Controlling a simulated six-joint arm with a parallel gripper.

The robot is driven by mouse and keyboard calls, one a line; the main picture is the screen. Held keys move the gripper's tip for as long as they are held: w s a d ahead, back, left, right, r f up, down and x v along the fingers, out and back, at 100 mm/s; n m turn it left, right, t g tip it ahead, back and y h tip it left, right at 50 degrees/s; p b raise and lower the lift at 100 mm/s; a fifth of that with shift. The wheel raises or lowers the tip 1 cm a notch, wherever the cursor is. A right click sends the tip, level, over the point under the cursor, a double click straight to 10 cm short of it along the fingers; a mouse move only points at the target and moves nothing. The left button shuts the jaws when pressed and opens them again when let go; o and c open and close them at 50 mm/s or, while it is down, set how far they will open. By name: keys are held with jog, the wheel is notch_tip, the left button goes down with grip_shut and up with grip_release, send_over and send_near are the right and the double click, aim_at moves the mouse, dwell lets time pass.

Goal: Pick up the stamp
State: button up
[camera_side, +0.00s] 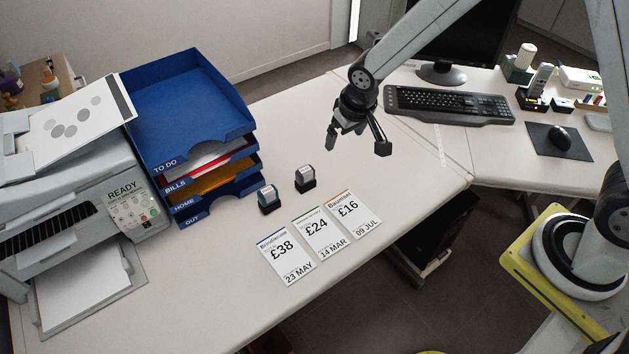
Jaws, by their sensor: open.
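Two small dark stamps with pale label tops stand upright on the white desk. The left stamp (267,199) is close to the front corner of the blue tray stack. The right stamp (305,179) is a little farther back and to the right. I cannot read their labels. My gripper (357,143) is open and empty. It is above the desk, to the right of and behind both stamps, apart from them, with its fingers pointing down.
Several bill cards (318,234) lie in front of the stamps. A blue letter tray stack (196,103) and a printer (95,190) stand at the left. A keyboard (448,104) and mouse (559,138) are at the right. The desk behind the stamps is clear.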

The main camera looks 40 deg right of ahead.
aim_at(269, 193)
jog(key=shift+t, duration=0.3)
jog(key=w+a+f, duration=0.3)
jog(key=a+f, duration=0.2)
jog(key=w+a+f, duration=0.3)
jog(key=a+f, duration=0.1)
jog(key=f, duration=0.1)
jog(key=w+a+f, duration=0.2)
jog(key=a+f, duration=0.3)
jog(key=shift+w+a, duration=0.35)
jog(key=shift+w, duration=0.05)
jog(key=shift+f, duration=0.15)
jog(key=shift+x, duration=1.15)
jog(key=shift+w, duration=0.1)
jog(key=shift+x, duration=2.55)
jog(key=shift+w+d, duration=0.1)
jog(key=shift+w, duration=0.05)
